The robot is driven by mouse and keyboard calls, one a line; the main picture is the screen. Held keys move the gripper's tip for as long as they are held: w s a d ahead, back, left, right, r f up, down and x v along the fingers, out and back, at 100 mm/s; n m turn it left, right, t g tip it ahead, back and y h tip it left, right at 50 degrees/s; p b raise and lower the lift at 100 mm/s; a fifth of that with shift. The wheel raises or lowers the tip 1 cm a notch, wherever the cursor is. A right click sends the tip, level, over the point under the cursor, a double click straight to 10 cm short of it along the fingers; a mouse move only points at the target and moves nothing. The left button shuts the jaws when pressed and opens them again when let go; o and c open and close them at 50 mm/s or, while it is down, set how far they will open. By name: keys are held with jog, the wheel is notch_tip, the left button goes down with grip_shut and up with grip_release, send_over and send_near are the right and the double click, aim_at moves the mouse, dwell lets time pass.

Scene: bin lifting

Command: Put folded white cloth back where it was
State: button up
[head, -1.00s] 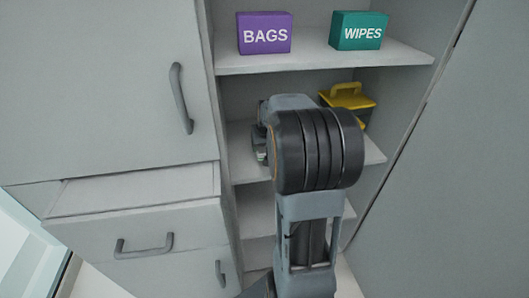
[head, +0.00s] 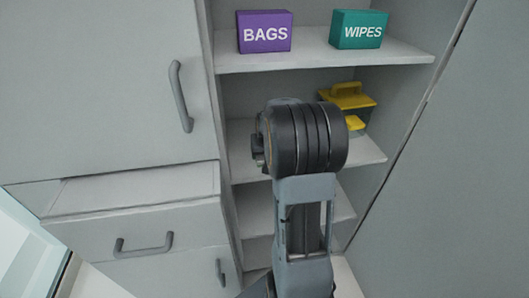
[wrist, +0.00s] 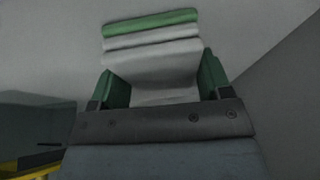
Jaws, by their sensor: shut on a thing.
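The folded white cloth (wrist: 152,62) shows in the wrist view, with layered folds and a green band at its far edge. My gripper (wrist: 160,80) is shut on it, with one green finger at each side of the cloth. In the head view my own arm hides the gripper and the cloth. The cabinet's middle shelf (head: 245,158) lies behind and around the arm. I cannot tell whether the cloth touches the shelf.
A yellow-handled caddy (head: 347,98) stands on the middle shelf, right of my arm. A purple BAGS box (head: 264,40) and a teal WIPES box (head: 358,38) stand on the shelf above. A drawer (head: 140,230) sticks out at the left. The cabinet's side walls flank the shelves.

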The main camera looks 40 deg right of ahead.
jog(key=o, duration=0.8)
jog(key=shift+s+r, duration=0.1)
jog(key=shift+r, duration=0.4)
jog(key=p+v, duration=0.1)
jog(key=v, duration=1)
jog(key=shift+s+r, duration=0.1)
jog(key=shift+r, duration=0.05)
jog(key=shift+a, duration=0.1)
